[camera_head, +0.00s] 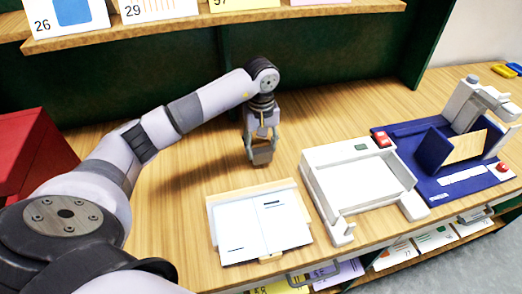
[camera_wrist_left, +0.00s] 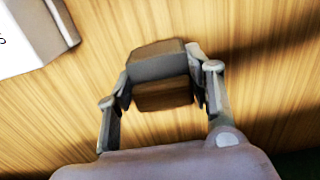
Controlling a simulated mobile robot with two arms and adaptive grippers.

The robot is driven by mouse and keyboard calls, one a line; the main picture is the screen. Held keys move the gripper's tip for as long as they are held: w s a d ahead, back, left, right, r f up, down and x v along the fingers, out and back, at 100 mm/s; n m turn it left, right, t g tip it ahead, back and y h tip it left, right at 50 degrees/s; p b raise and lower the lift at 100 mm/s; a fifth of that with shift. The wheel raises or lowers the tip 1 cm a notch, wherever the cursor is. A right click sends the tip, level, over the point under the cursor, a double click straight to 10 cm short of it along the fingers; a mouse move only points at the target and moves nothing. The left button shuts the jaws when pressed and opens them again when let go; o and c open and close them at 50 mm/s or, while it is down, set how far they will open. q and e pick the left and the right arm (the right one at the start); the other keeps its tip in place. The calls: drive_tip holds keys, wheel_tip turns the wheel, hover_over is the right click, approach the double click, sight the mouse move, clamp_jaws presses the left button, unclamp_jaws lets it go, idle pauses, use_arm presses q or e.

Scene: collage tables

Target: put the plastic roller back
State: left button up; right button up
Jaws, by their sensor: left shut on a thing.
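My left gripper (camera_head: 261,147) hangs from its arm over the middle of the wooden table, behind the open booklet. It is shut on a small block-like thing (camera_head: 262,157), dark grey and brown. In the left wrist view the block (camera_wrist_left: 158,70) sits between the two fingers, with a grey face, a brown top face and a brown lower face. I cannot tell for sure whether it is the plastic roller, or whether it touches the table. No other roller shows clearly. My right gripper is not in view.
An open booklet on a wooden stand (camera_head: 261,198) lies in front. A white tray-like device (camera_head: 318,176) and a blue machine (camera_head: 450,186) stand to the right. A red box (camera_head: 35,150) is at left, and a shelf of numbered cards (camera_head: 200,28) runs behind. Bare table surrounds the gripper.

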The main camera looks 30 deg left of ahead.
sight(261, 148)
use_arm(q)
wheel_tip(261, 148, down, 2)
drive_tip(key=shift+f+p, duration=0.2)
drive_tip(key=shift+p, duration=0.1)
drive_tip(key=shift+f, duration=0.3)
drive_tip(key=o, duration=0.6)
drive_tip(key=shift+f, duration=0.1)
drive_tip(key=o, duration=0.5)
drive_tip(key=shift+c, duration=0.2)
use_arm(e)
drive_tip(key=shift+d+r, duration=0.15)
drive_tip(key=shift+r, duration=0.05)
